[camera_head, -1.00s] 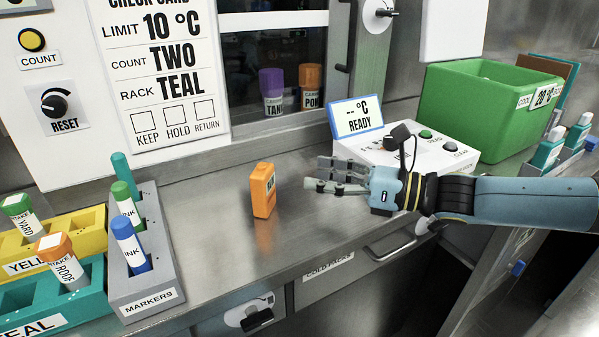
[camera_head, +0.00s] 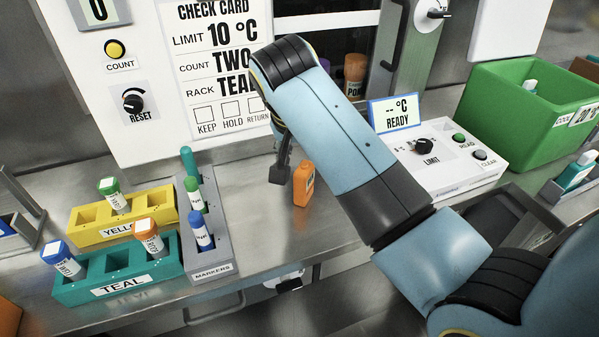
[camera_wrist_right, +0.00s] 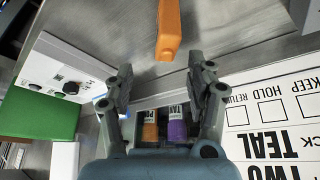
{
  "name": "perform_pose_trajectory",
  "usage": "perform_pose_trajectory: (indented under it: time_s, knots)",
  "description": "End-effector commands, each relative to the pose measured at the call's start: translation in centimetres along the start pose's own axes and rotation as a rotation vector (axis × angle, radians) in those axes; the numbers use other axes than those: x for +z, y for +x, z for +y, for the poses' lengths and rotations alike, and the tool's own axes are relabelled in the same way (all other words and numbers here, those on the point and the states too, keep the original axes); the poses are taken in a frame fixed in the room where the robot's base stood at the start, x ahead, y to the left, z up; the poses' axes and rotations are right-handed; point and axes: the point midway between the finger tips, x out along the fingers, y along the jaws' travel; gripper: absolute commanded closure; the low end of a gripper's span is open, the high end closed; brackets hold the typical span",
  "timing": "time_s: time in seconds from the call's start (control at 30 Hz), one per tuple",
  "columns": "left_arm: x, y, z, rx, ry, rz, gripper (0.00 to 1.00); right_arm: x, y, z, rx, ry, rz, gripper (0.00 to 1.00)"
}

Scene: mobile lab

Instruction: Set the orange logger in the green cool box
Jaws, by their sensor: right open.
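The orange logger (camera_head: 303,184) stands upright on the steel counter in the head view. In the right wrist view it (camera_wrist_right: 169,30) lies beyond my fingertips, near the top middle. My right gripper (camera_head: 281,162) is just left of the logger in the head view, partly hidden by my arm. In the right wrist view its two fingers (camera_wrist_right: 160,88) are spread with nothing between them. The green cool box (camera_head: 516,122) stands at the back right of the counter, and a white-capped item shows inside. My left gripper is not in view.
A white meter (camera_head: 450,165) with a READY display (camera_head: 396,112) stands between the logger and the cool box. A grey marker rack (camera_head: 216,250), yellow rack (camera_head: 92,237) and teal rack (camera_head: 75,292) stand left. Bare counter surrounds the logger's front.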

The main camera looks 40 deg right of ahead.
Motion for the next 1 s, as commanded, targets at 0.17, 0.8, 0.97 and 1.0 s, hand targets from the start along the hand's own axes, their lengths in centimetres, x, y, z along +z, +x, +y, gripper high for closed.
perform_pose_trajectory:
  time_s: [0.17,0.8,0.97,1.0]
  knots:
    - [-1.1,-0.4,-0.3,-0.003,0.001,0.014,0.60,-0.1,-1.4,-1.6,0.042,0.165,-0.043,0.44]
    - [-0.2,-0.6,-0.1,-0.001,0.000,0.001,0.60,0.5,7.2,-0.9,0.047,0.175,-0.045,0.44]
    - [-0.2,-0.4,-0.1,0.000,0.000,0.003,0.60,0.6,8.8,-1.0,0.043,0.176,-0.044,0.44]
    - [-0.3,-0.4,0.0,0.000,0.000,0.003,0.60,0.6,9.0,-1.0,0.043,0.176,-0.044,0.44]
